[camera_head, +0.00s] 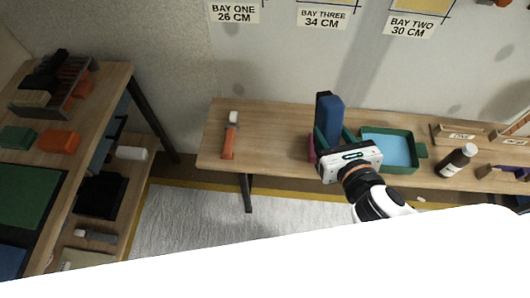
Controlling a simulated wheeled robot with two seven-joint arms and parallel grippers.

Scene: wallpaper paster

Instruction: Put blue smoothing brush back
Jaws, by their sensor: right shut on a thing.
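A blue upright block-like thing (329,114), which looks like the smoothing brush, stands out beyond my right gripper (334,137) over the wooden bench. The gripper is shut on it; the white gripper body hides its lower part. Dark green parts flank the blue thing, and a small magenta patch (311,149) shows at its lower left. I cannot tell whether the brush touches the bench or hangs just above it. My left gripper is not in view.
The bench (272,140) carries an orange-handled tool (229,140) at left. A green tray (391,137) with blue inside, a brown bottle (457,160) and wooden holders (458,134) stand at right. A shelf unit (112,85) with tools stands left.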

